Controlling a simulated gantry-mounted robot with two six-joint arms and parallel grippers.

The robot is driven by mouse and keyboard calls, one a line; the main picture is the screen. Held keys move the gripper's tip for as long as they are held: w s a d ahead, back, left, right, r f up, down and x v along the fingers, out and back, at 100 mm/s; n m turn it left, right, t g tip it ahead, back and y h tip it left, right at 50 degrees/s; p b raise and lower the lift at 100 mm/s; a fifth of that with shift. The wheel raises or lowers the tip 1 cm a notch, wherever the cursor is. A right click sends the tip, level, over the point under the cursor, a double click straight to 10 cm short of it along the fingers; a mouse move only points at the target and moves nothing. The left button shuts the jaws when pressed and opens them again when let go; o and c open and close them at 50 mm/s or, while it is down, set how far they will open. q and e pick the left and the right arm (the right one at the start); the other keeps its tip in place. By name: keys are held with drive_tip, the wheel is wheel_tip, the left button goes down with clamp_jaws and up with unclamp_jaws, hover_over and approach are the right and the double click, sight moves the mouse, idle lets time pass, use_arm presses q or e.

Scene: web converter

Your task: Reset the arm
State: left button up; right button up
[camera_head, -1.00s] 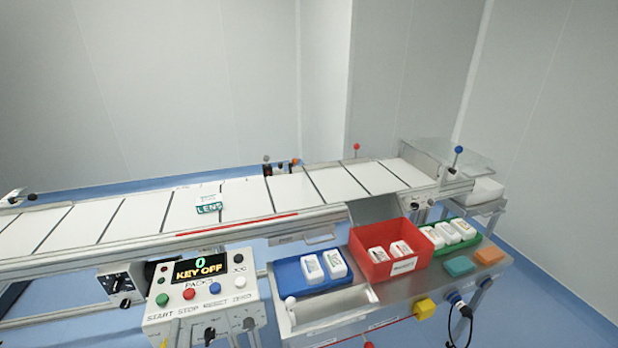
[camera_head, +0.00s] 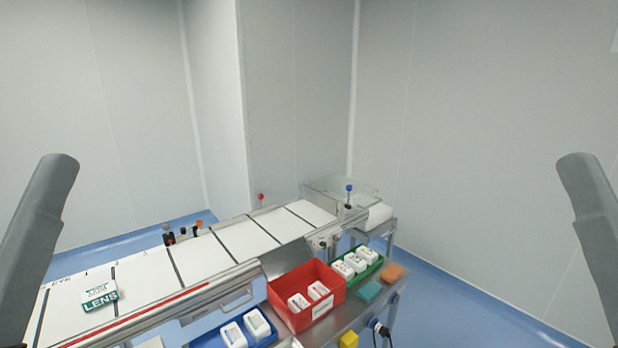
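Two grey parts of my own arms show, one at the left edge and one at the right edge of the head view. Both stand upright and slightly tilted, clear of the machine. No gripper fingers can be seen on either side. The conveyor (camera_head: 240,240) runs from the lower left toward the middle, with white panels split by dark lines.
A red bin (camera_head: 336,290), a blue tray (camera_head: 266,340) and a green tray (camera_head: 374,269) hold white packs on a steel shelf. Teal (camera_head: 369,292) and orange (camera_head: 393,272) blocks lie beside them. A clear cover (camera_head: 335,192) stands at the conveyor's far end. Floor at right is free.

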use_arm(q)
wheel_tip(320, 180, up, 38)
drive_tip(key=p, duration=3.5)
drive_tip(key=shift+h, duration=0.3)
drive_tip(key=shift+o, duration=0.2)
drive_tip(key=shift+s, duration=0.1)
